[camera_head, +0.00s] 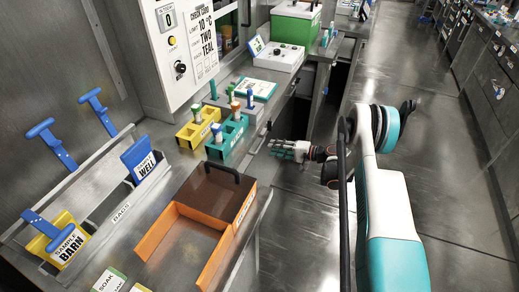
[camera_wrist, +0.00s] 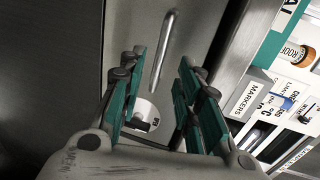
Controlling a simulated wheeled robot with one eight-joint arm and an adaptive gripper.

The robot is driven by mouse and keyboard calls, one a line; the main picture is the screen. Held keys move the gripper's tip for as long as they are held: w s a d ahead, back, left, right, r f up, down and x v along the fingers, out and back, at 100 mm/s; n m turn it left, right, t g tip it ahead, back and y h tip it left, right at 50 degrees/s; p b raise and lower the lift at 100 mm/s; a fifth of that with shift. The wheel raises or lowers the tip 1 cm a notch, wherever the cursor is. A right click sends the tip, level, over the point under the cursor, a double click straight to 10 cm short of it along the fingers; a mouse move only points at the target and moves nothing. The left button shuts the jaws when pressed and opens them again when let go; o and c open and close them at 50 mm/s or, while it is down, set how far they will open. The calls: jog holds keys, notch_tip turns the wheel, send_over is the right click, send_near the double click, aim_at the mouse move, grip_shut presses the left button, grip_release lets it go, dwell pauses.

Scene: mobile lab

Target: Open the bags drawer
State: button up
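My gripper (camera_head: 290,150) is beside the bench front edge in the head view, low and near the teal block. In the wrist view my gripper (camera_wrist: 163,92) is open, with its teal-padded fingers apart. A metal bar handle (camera_wrist: 165,50) on a grey panel (camera_wrist: 130,25) shows ahead, between and beyond the fingertips. No contact with it is visible. A round white piece (camera_wrist: 145,114) lies below the handle, partly dark inside. No drawer front reading BAGS can be made out.
The bench holds an orange-and-brown open box (camera_head: 205,225), a yellow block (camera_head: 198,127) and a teal block (camera_head: 226,137) with coloured-top items. Blue-handled holders stand at left. The floor (camera_head: 430,120) to the right is clear. Labelled items (camera_wrist: 285,90) show at right in the wrist view.

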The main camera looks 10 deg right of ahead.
aim_at(259, 146)
jog(key=b+x, duration=0.2)
jog(key=x, duration=0.6)
grip_shut()
